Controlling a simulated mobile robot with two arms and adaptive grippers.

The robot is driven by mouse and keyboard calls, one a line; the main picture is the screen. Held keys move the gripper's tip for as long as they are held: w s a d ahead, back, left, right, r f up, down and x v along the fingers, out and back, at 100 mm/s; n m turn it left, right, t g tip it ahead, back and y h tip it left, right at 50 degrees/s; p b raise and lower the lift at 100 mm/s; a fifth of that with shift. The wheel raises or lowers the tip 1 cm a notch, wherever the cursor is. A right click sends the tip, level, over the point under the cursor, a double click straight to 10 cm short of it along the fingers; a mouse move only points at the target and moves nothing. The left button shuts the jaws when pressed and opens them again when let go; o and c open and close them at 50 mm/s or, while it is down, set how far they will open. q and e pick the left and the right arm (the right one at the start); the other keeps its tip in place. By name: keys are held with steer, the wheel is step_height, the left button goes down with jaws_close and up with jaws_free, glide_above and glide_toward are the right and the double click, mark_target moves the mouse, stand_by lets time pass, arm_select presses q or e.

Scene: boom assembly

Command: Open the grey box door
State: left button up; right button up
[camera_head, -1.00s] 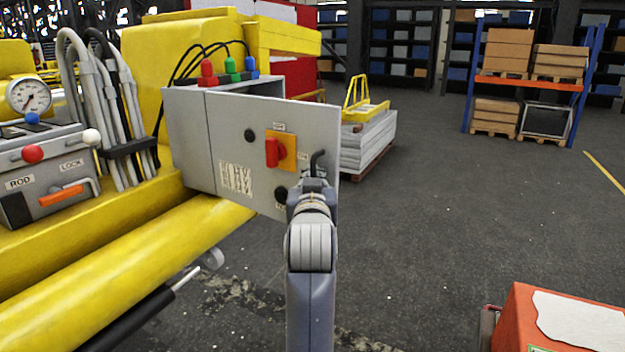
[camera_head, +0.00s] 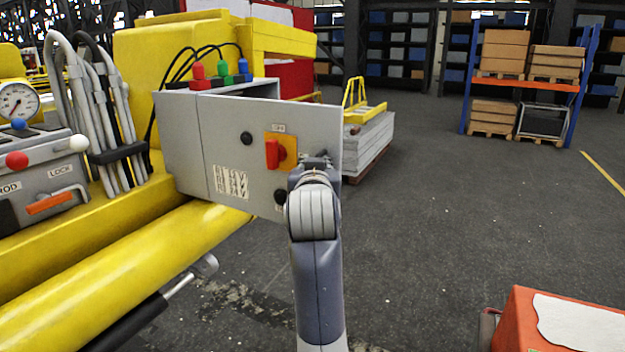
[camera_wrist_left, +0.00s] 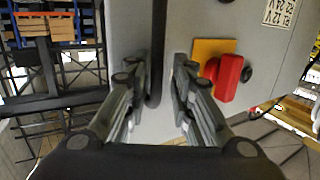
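The grey box (camera_head: 178,145) sits on the yellow machine. Its flat grey door (camera_head: 225,150) bears a red switch on a yellow plate and a patterned label. My left gripper (camera_head: 316,163) is at the door's right edge and mostly covers the black handle in the head view. In the left wrist view, the handle (camera_wrist_left: 157,50) stands between the parted fingers of the left gripper (camera_wrist_left: 158,70), with a gap visible on the right side. The red switch (camera_wrist_left: 229,78) is beside the right finger. My right gripper is not in view.
Red, green and blue plugs (camera_head: 221,74) with black cables stand on the box. A yellow cylinder (camera_head: 120,250) runs below it. A pallet stack (camera_head: 370,145) stands behind. An orange box (camera_head: 530,320) is at the lower right.

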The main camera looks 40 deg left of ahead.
mark_target(309, 134)
arm_select(q)
steer(key=shift+t+y, duration=0.6)
steer(key=r, duration=0.4)
steer(key=s+r, duration=0.1)
steer(key=r, duration=0.2)
steer(key=shift+a+r, duration=0.1)
step_height(309, 134, down, 6)
steer(key=g+h, duration=0.2)
steer(key=s+d+b, duration=0.1)
steer(key=s+b, duration=0.5)
steer(key=s, duration=0.7)
steer(key=shift+s+d+b, duration=0.2)
steer(key=shift+d+b, duration=0.05)
steer(key=shift+b, duration=0.1)
